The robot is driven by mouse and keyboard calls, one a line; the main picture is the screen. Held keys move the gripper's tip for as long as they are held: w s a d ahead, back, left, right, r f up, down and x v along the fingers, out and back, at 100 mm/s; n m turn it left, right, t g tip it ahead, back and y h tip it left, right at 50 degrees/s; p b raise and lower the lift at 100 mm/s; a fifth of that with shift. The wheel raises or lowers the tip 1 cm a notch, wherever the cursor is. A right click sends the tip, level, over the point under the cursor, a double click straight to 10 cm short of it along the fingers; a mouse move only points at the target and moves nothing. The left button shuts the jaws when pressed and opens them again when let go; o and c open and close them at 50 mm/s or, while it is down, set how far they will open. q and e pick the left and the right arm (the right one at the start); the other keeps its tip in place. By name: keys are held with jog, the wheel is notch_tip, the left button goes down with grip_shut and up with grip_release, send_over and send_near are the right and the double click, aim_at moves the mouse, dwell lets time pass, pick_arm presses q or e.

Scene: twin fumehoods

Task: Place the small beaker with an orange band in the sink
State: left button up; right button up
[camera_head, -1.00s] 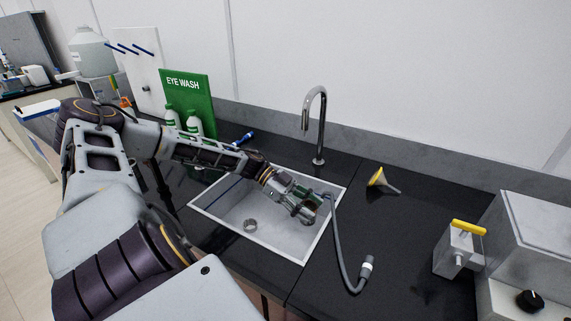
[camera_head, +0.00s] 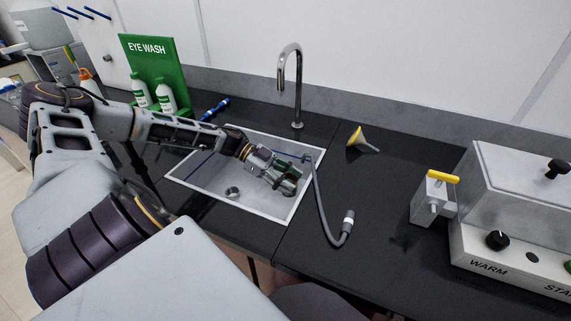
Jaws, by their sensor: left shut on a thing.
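My left gripper (camera_head: 288,184) comes in from the left and is over the right part of the sink (camera_head: 213,192), near its right rim. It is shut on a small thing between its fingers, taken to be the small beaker. The fingers largely hide it, and I cannot make out an orange band. I cannot tell whether it touches the sink floor. The steel sink is set into the black counter, with a round drain in its floor. My right gripper is not in view.
A curved faucet (camera_head: 298,90) stands behind the sink. A grey hose (camera_head: 322,205) lies over the right rim. The green eye wash stand (camera_head: 150,75) is behind left.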

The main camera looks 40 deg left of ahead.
pick_arm(q)
jog(key=shift+f, duration=1.55)
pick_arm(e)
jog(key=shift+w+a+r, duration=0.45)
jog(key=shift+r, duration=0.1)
pick_arm(q)
jog(key=shift+f, duration=0.1)
